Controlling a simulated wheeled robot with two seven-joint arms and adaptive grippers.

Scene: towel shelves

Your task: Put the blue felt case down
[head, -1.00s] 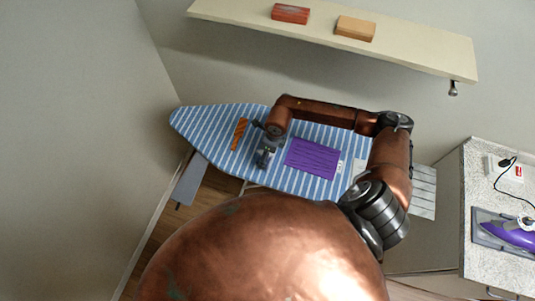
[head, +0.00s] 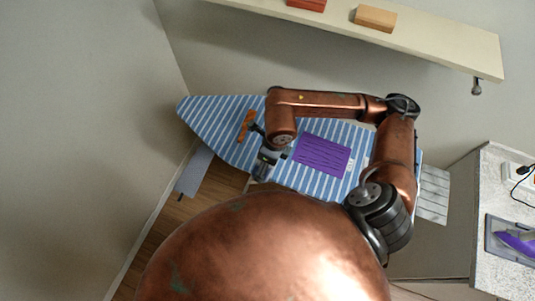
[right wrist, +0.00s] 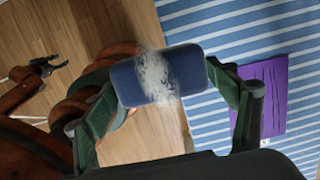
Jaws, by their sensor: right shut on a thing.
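The blue felt case (right wrist: 190,70) is a rounded dark blue block with a whitish fuzzy patch, seen in the right wrist view. My right gripper (right wrist: 165,85) is shut on it, one finger at each end. In the head view my right gripper (head: 264,167) is at the near edge of the striped ironing board (head: 212,118); the case is too small there to make out clearly. In the right wrist view the case appears partly against wooden floor and partly against the board. My left gripper (right wrist: 47,67) shows there with spread fingers, empty, over the floor.
A purple cloth (head: 322,155) lies on the board right of my right gripper, and an orange strip (head: 246,126) lies to its left. A wall shelf (head: 440,48) holds a red block (head: 307,4) and a tan block (head: 375,18). An iron (head: 516,241) stands on a counter at right.

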